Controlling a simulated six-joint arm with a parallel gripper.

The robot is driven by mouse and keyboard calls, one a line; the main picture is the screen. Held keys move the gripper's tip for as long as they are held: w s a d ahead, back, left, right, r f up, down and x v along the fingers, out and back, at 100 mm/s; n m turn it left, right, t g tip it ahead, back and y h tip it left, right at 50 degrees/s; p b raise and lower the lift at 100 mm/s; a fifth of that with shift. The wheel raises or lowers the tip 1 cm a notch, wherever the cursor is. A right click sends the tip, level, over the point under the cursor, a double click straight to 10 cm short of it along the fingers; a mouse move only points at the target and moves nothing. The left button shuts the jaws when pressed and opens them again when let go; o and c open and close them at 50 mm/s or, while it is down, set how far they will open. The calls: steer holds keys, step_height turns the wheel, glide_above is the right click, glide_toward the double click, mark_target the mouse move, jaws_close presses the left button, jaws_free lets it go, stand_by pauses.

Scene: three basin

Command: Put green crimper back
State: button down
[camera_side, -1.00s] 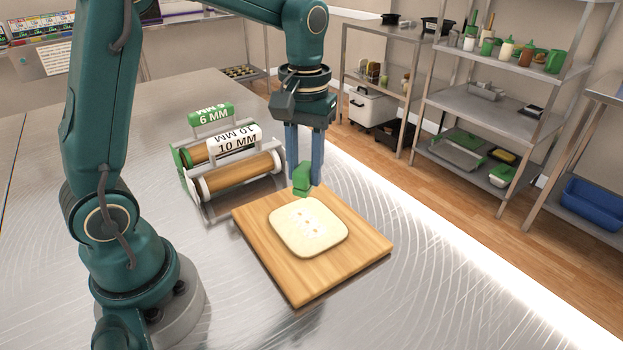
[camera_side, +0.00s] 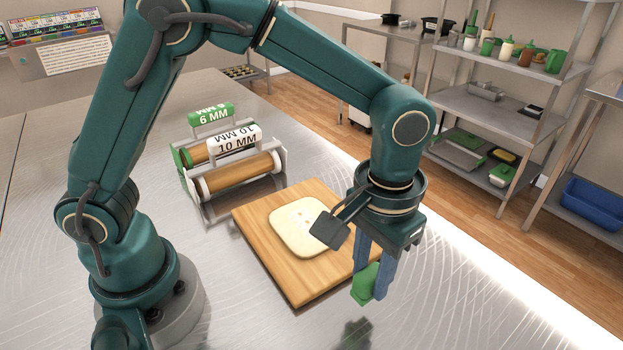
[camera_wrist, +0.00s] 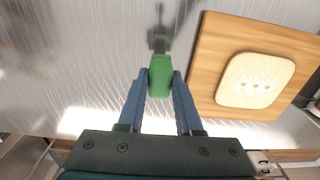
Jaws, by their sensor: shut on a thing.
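The green crimper (camera_side: 366,284) is a small green block-like tool held between the blue fingers of my gripper (camera_side: 372,278). In the side view it hangs beside the front right edge of the wooden board, above the metal table. In the wrist view the green crimper (camera_wrist: 160,76) sits between the tips of my gripper (camera_wrist: 160,82), with the board to the right. A pale, rounded-square piece of dough (camera_side: 303,226) lies on the wooden board (camera_side: 306,285); the wrist view also shows the dough (camera_wrist: 255,81), with several small marks.
A rack holds rolling pins labelled 10 MM (camera_side: 235,172) and 6 MM (camera_side: 211,116) behind the board. The metal table (camera_side: 240,315) is clear in front of the board. Metal shelves (camera_side: 505,110) stand beyond the table on the right.

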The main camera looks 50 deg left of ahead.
mark_target(371, 299)
steer(key=shift+d+f, duration=0.45)
steer(key=shift+f, duration=1.85)
steer(key=shift+f, duration=0.15)
steer(key=c, duration=0.6)
jaws_free()
